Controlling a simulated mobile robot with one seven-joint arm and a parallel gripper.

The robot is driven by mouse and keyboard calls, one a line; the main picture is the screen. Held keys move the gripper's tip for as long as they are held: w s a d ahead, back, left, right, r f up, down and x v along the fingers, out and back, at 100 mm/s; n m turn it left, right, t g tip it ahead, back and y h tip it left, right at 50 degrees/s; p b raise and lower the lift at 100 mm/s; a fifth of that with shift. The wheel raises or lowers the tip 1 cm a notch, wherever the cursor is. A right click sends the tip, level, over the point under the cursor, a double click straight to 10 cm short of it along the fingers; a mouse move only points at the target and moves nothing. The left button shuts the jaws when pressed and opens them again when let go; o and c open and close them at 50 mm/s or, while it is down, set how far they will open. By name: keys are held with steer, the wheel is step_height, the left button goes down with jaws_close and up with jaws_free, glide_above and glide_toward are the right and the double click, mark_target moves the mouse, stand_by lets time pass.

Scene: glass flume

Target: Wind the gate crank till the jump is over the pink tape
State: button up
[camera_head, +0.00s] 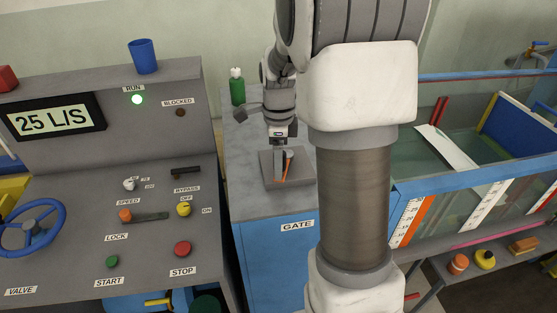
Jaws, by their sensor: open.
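The gate cabinet (277,222), labelled GATE, stands in the middle with a grey top. A grey square plate (268,166) on it bears a small upright part with an orange stripe, which may be the gate crank (288,168). My gripper (279,149) points down over this part, open; whether it touches the part cannot be told. The glass flume (470,177) holds greenish water at right. A pink strip (480,237), likely the pink tape, runs along its lower edge. My arm hides part of the flume, and I cannot make out the jump.
A blue handwheel (30,228) is at far left. A green bottle (237,87) stands at the back of the cabinet. Small items lie on a shelf (465,278) below the flume.

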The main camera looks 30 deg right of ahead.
step_height(320, 180, up, 18)
steer(key=shift+f, duration=0.25)
stand_by(0.3)
stand_by(0.3)
steer(key=s+a+f+n+t, duration=0.2)
steer(key=s+a+n, duration=0.4)
steer(key=s+n, duration=0.3)
steer(key=s+a+f+n+t, duration=0.2)
steer(key=s+a+n, duration=0.4)
steer(key=n, duration=0.8)
steer(key=s+t, duration=0.1)
steer(key=s, duration=0.2)
steer(key=shift+s+a+f+n+t, duration=0.15)
steer(key=shift+s+a+n+t, duration=0.1)
steer(key=shift+s+n+t, duration=0.05)
stand_by(2.9)
